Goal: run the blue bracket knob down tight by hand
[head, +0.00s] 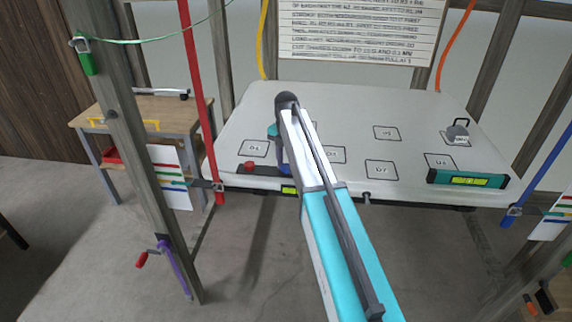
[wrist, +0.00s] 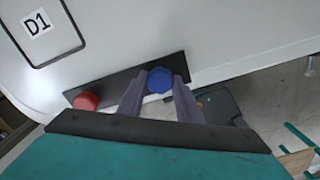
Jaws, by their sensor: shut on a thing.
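The blue bracket knob (wrist: 160,80) sits on a dark bracket plate (wrist: 120,88) at the edge of the white roof panel. My gripper (wrist: 159,84) has one finger on each side of the knob and is shut on it. How far the blue knob stands off the plate cannot be told.
The white panel (head: 310,100) carries marked squares, a small grey weight (head: 457,131) and a teal level (head: 468,180). A red strap (head: 192,80) and a wooden post (head: 130,140) stand to the left. A wooden bench (head: 150,110) is behind them. Open floor lies below.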

